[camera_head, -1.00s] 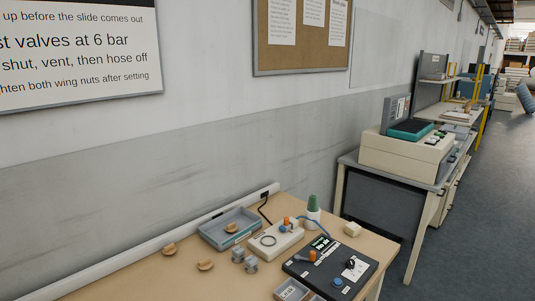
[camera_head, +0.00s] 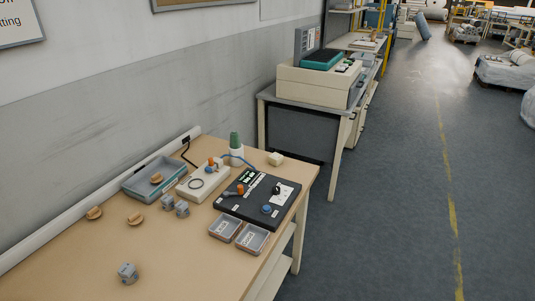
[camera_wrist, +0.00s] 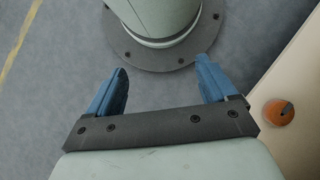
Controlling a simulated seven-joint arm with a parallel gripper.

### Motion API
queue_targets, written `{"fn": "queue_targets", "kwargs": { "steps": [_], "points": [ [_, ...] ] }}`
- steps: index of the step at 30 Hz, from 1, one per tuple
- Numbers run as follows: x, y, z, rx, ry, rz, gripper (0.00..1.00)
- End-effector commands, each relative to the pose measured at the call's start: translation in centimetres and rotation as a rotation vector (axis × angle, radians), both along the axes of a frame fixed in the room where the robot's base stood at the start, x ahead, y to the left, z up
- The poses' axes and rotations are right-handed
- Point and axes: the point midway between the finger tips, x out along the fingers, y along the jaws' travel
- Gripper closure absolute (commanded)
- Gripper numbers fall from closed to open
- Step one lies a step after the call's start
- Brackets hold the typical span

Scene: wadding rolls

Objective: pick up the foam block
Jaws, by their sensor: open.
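A small cream block (camera_head: 276,159), which looks like the foam block, lies near the far right corner of the wooden workbench (camera_head: 75,262). It stands apart, to the right of a white bottle with a green top (camera_head: 236,148). My gripper (camera_wrist: 163,66) shows only in the wrist view. Its two blue fingers are wide apart with nothing between them, above the grey floor and part of my own base. The block is not in the wrist view, and my gripper is not in the head view.
The bench holds a blue-grey tray (camera_head: 133,187), a white box with a cable (camera_head: 205,181), a black panel (camera_head: 232,205), two small bins (camera_head: 252,238), grey blocks (camera_head: 127,273) and wooden pieces (camera_head: 135,219). The wrist view shows an orange round thing (camera_wrist: 278,112). The bench's near left is mostly clear.

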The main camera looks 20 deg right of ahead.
Motion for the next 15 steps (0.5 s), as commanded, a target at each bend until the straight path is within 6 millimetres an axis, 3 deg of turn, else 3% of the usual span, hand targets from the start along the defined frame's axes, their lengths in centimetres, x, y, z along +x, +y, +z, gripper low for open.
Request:
{"fn": "queue_targets", "kwargs": {
  "steps": [8,15],
  "points": [
    [8.8,-3.2,0.2,0.072,-0.103,0.079,0.15],
    [17.2,-8.0,2.1,0.124,-0.207,0.18,0.15]
  ]
}}
